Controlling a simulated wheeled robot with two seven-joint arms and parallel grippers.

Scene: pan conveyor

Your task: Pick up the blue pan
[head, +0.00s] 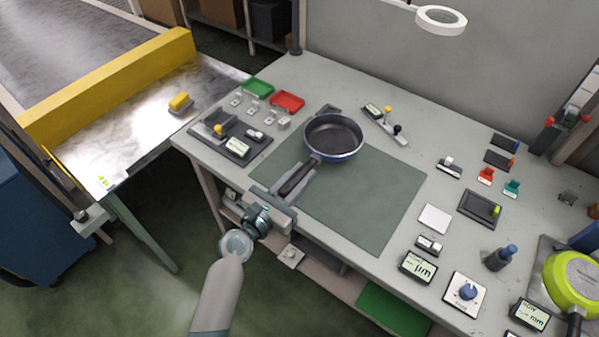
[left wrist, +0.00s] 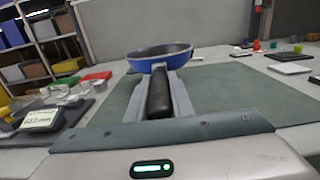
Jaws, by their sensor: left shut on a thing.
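The blue pan (head: 333,152) has a dark inside and a black handle pointing toward my arm. It is at the far left part of the green-grey mat (head: 375,205). My left gripper (head: 302,179) is shut on the black handle (head: 290,187), with one finger on each side. In the left wrist view the blue pan (left wrist: 160,58) is straight ahead, its handle (left wrist: 159,95) between the grey fingers. It looks upright; I cannot tell whether its base touches the mat. My right gripper is not in view.
A green pan (head: 573,280) sits at the right edge. Green (head: 258,88) and red (head: 287,101) trays and a dark gauge tray (head: 237,140) stand left of the blue pan. A marker tool (head: 388,125) lies behind it. The mat's right part is clear. A conveyor (head: 130,110) is at left.

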